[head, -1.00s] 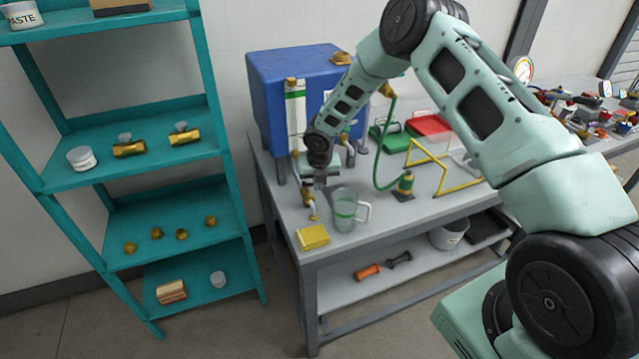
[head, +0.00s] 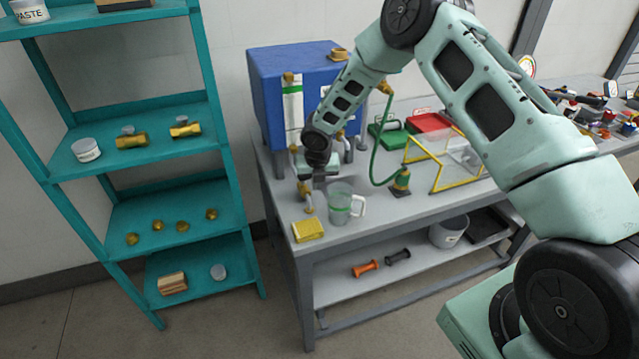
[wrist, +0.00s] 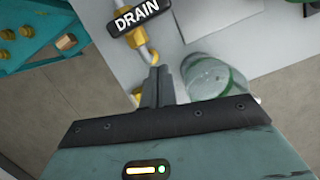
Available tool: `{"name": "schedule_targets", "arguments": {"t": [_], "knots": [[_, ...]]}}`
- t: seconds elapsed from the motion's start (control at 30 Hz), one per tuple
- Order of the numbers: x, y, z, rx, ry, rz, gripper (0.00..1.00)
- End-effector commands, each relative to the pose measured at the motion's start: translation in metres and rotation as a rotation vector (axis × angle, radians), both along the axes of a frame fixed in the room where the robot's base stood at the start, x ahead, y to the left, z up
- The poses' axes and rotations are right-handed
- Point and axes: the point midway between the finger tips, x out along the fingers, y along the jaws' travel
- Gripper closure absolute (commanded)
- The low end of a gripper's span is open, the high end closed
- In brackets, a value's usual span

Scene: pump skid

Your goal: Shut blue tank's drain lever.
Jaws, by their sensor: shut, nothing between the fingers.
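The blue tank (head: 270,95) stands on the grey bench at the back left, with a level gauge on its front. Its drain pipe with brass fittings (head: 304,190) comes out low at the front, partly hidden by my gripper. In the wrist view a black label reading DRAIN (wrist: 139,17) sits over a brass valve body (wrist: 135,37); I take this label to be on the drain lever. My gripper (wrist: 158,72) is shut and empty, its fingertips close beside the pipe just below the label. I cannot tell whether they touch it. The gripper also shows in the head view (head: 318,183).
A clear jug with a green band (head: 340,205) stands right of the drain. A yellow sponge or cloth (head: 308,230) lies at the bench's front edge. A green hose (head: 376,150) and yellow frame (head: 437,160) are further right. A teal shelf (head: 190,155) stands left.

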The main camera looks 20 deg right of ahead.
Motion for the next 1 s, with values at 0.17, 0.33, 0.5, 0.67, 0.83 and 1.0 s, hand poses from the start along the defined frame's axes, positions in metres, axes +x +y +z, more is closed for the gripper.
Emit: {"name": "schedule_targets", "arguments": {"t": [0.17, 0.33, 0.5, 0.67, 0.83, 1.0], "knots": [[-0.005, -0.001, 0.027, 0.0, -0.005, -0.002, 1.0], [-0.012, -0.001, 0.055, 0.0, -0.006, -0.002, 1.0], [-0.018, 0.0, 0.078, 0.0, -0.004, -0.001, 1.0], [-0.021, 0.0, 0.087, -0.001, -0.001, -0.002, 1.0], [-0.022, 0.0, 0.088, 0.0, -0.001, -0.001, 1.0], [-0.021, 0.0, 0.088, 0.0, -0.001, -0.001, 1.0]]}}
